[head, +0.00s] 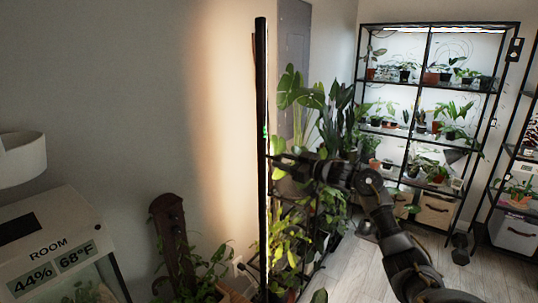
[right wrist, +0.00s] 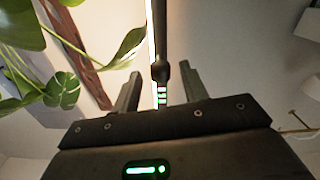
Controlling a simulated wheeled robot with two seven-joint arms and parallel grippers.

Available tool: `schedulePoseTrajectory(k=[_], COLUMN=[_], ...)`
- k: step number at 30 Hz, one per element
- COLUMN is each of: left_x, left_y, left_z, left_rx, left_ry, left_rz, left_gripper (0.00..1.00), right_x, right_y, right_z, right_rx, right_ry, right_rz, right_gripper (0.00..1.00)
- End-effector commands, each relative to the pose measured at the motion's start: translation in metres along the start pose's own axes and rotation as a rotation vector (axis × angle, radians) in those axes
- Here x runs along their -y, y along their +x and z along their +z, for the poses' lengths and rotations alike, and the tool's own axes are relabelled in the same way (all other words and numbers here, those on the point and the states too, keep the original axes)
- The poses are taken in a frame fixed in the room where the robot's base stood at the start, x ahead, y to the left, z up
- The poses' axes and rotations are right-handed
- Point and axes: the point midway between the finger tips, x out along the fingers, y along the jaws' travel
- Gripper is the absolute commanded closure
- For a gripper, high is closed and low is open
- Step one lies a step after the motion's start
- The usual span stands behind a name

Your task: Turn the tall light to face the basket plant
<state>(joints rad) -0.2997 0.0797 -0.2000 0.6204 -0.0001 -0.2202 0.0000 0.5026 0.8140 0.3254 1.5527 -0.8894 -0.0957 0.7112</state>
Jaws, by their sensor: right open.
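The tall light (head: 261,90) is a thin black upright pole left of centre in the head view, throwing a warm glow on the wall to its left. My right gripper (head: 273,160) reaches it from the right at about mid height. In the right wrist view the light's dark pole (right wrist: 160,72), with a bright strip on its left side and small coloured marks, stands between the two open fingers of my right gripper (right wrist: 162,88). A gap shows on both sides of the pole. I cannot tell which plant is the basket plant. My left gripper is not in view.
Leafy plants (head: 300,95) crowd behind and right of the pole. A low plant (head: 205,268) grows by a brown wooden post (head: 170,235). A white cabinet reading ROOM (head: 60,245) stands at left.

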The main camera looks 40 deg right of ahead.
Motion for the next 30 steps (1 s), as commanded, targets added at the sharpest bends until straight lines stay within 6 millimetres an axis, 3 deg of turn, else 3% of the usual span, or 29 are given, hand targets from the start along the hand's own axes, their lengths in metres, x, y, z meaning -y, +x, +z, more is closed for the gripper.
schedulePoseTrajectory(k=[3, 10, 23, 30], left_x=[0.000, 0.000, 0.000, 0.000], left_y=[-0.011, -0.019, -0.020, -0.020], left_z=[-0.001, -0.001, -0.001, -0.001], left_rx=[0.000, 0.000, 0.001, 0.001], left_ry=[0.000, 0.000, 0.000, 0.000], left_rz=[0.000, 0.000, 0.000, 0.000], left_gripper=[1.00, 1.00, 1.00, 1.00], right_x=[0.000, 0.000, 0.001, 0.000], right_y=[0.023, 0.054, 0.064, 0.063], right_z=[-0.004, -0.002, 0.001, 0.001], right_rx=[-0.002, -0.001, 0.001, 0.001], right_ry=[0.005, 0.003, -0.001, -0.001], right_rz=[-0.001, 0.000, 0.000, 0.000], right_gripper=[0.56, 0.56, 0.56, 0.88])
